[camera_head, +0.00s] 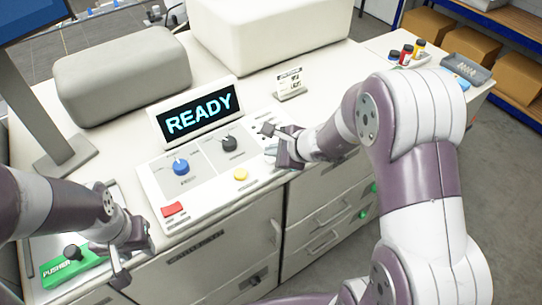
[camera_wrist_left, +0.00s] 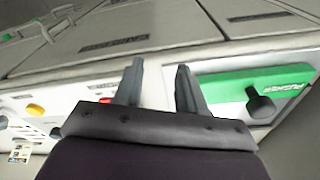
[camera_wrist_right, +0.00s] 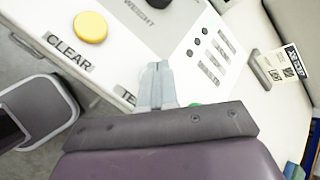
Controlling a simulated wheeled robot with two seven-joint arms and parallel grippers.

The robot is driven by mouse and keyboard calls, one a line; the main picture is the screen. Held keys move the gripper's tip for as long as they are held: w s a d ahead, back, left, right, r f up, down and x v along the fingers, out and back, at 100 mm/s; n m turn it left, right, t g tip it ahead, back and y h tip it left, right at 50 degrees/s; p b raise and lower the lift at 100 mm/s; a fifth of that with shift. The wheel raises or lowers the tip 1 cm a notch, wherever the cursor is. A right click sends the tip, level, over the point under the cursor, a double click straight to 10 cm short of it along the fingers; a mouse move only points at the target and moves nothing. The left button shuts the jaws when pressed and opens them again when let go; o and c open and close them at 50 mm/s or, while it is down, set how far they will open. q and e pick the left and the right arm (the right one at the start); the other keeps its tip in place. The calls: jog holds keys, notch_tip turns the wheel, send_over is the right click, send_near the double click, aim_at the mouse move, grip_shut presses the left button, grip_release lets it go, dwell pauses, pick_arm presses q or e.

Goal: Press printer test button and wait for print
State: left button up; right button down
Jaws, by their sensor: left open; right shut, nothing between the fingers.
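The printer's control panel (camera_head: 205,188) lies on the white counter, with a raised display (camera_head: 198,113) reading "READY" in blue letters. My right gripper (camera_head: 271,156) is shut and empty, low over the panel's right end. In the right wrist view its fingertips (camera_wrist_right: 157,82) cover part of a label starting "TE". A sliver of a green button (camera_wrist_right: 193,104) shows beside the fingers; the rest is hidden, and I cannot tell if they touch. My left gripper (camera_head: 122,272) is open and empty, near the counter's front left; it also shows in the left wrist view (camera_wrist_left: 160,78).
The panel also has a yellow "CLEAR" button (camera_wrist_right: 91,27), a red button (camera_head: 173,209), a blue knob (camera_head: 181,166) and a black knob (camera_head: 229,143). A green pusher plate (camera_wrist_left: 235,90) with a black knob lies beside my left gripper. A small label card (camera_head: 290,84) stands behind the panel.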

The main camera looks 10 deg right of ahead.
aim_at(273, 159)
jog(key=shift+f, duration=0.1)
dwell(0.3)
jog(key=shift+r+p, duration=0.45)
jog(key=shift+r, duration=0.35)
notch_tip(273, 159, up, 5)
jog(key=p, duration=0.4)
